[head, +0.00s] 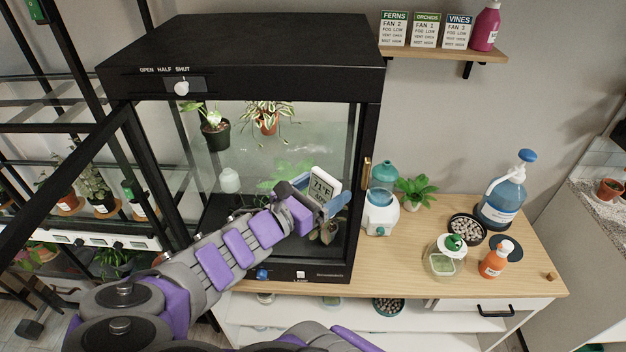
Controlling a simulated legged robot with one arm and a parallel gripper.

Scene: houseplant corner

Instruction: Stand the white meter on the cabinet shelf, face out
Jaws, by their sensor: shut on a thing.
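The white meter (322,188) is a small white box with a dark-on-light display showing numbers. My gripper (325,210) is shut on its lower part and holds it at the open front of the black glass cabinet (240,58). The meter is slightly tilted and its display faces toward the camera. Inside the cabinet, potted plants sit behind and above it, and a dark floor shows below. My arm hides much of the cabinet's lower left interior, and I cannot make out the shelf's edge or whether the meter touches anything.
The cabinet's door stands swung open at the left. A white device with a teal tank (381,212) stands just right of the cabinet. On the wooden counter are a blue pump bottle (502,203), an orange bottle (494,260) and a pebble bowl (466,228).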

